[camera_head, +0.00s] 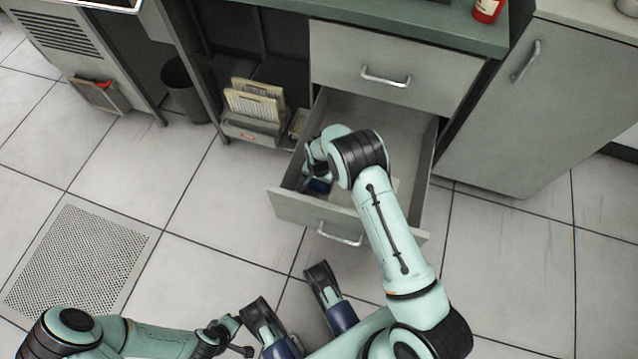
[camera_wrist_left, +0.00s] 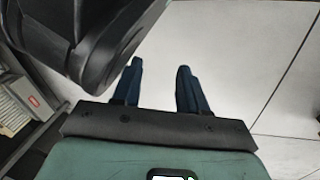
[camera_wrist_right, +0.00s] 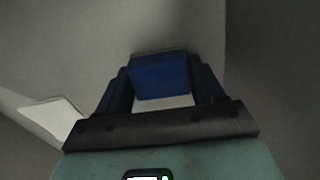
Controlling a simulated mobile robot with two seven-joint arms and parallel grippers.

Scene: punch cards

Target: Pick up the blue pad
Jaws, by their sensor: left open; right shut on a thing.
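The blue pad (camera_wrist_right: 161,82) is a small dark blue block between the fingers of my right gripper (camera_wrist_right: 161,76) in the right wrist view. The fingers are shut on its two sides. In the head view my right arm reaches into the open drawer (camera_head: 283,207), and the pad (camera_head: 319,186) shows as a blue patch under the right gripper (camera_head: 314,172). The wrist hides much of the drawer's inside. My left gripper (camera_wrist_left: 158,68) is open and empty over the tiled floor in the left wrist view.
A white card (camera_wrist_right: 52,117) lies beside the right gripper. A closed drawer (camera_head: 395,65) is above the open one. A rack of cards (camera_head: 253,108) stands left of it, and a cabinet (camera_head: 545,110) stands right. The tiled floor in front is clear.

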